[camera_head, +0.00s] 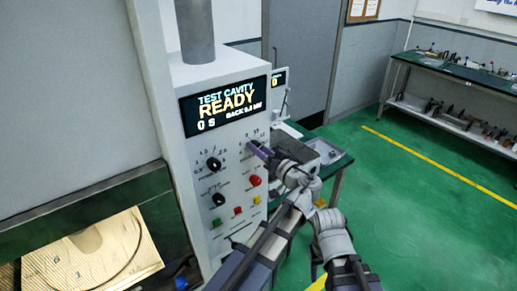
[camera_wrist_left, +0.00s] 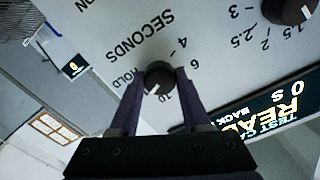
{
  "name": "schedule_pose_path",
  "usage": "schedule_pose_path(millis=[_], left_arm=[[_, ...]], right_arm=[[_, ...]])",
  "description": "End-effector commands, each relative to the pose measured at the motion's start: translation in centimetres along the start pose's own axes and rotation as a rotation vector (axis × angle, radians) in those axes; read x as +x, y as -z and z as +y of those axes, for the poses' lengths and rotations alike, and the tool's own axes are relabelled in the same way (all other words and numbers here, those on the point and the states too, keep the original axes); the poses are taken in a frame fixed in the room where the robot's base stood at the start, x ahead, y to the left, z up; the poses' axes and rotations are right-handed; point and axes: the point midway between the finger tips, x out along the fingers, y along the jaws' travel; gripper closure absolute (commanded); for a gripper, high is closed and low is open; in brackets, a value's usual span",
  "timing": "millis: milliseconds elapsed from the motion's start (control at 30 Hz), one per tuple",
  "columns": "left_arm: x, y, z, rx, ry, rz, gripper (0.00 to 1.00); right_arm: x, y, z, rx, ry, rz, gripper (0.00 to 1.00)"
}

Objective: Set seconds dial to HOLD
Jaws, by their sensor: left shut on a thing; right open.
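The seconds dial (camera_wrist_left: 159,77) is a dark round knob with a white pointer mark on the pale control panel (camera_head: 229,172). In the left wrist view its pointer faces the gap between the 10 and the HOLD label (camera_wrist_left: 124,79). My left gripper (camera_wrist_left: 158,88) is shut on the dial, with one purple finger on each side. In the head view the left gripper (camera_head: 259,150) reaches the panel's upper right and hides most of the dial. Part of my right arm shows at the lower right, but I cannot make out its fingers.
The display (camera_head: 226,106) reads TEST CAVITY READY, 0 S. Two other black knobs (camera_head: 214,164) (camera_head: 218,199) and a red button (camera_head: 255,181) are on the panel. Green floor (camera_head: 430,200) is open at right.

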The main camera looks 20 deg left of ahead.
Motion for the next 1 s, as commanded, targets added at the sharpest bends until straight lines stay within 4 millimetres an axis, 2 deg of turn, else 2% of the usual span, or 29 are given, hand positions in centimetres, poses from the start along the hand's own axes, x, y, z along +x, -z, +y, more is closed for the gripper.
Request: schedule_pose_path(millis=[267,700,1000], left_arm=[[-0.05,0.02,0.06,0.115,-0.001,0.001,1.00],[-0.06,-0.01,0.17,0.483,-0.002,0.002,1.00],[-0.07,-0.04,0.21,0.678,-0.002,0.002,1.00]], right_arm=[[0.02,0.00,0.00,0.000,0.000,0.000,0.50],[0.08,0.00,-0.01,0.000,0.000,0.000,0.50],[0.12,0.01,-0.01,0.000,0.000,0.000,0.50]])
